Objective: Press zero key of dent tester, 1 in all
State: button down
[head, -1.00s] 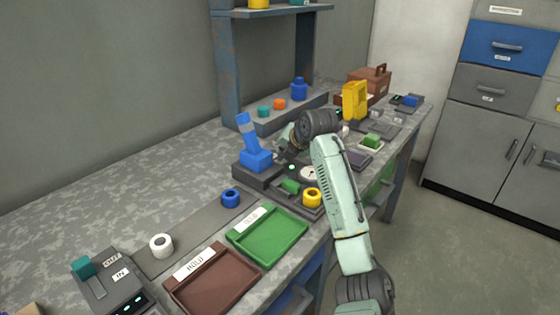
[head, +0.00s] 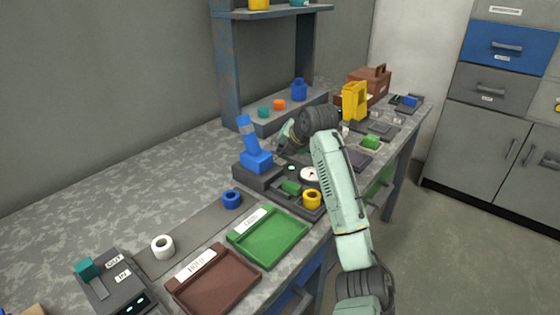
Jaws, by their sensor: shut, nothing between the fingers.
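A dark device with a tilted blue lever (head: 247,128), a blue block, a white round dial (head: 309,174) and a green part (head: 291,187) stands mid-bench. I take it to be the dent tester (head: 254,176), but I can read no label on it. A small lit green spot (head: 291,168) shows on its dark panel. I cannot make out which part is the zero key. My gripper (head: 280,150) is shut and empty, just behind and right of the blue block. My wrist partly hides it, and I cannot tell whether it touches the device.
A green tray (head: 266,259) and a brown tray marked HOLD (head: 215,300) lie in front. Blue (head: 232,199), white (head: 162,246) and yellow (head: 312,199) rings sit nearby. A yellow frame (head: 354,101) stands farther back.

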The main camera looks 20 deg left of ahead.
aim_at(283, 161)
jog(key=shift+r+p, duration=1.8)
jog(key=shift+r, duration=0.8)
jog(key=shift+f, duration=0.1)
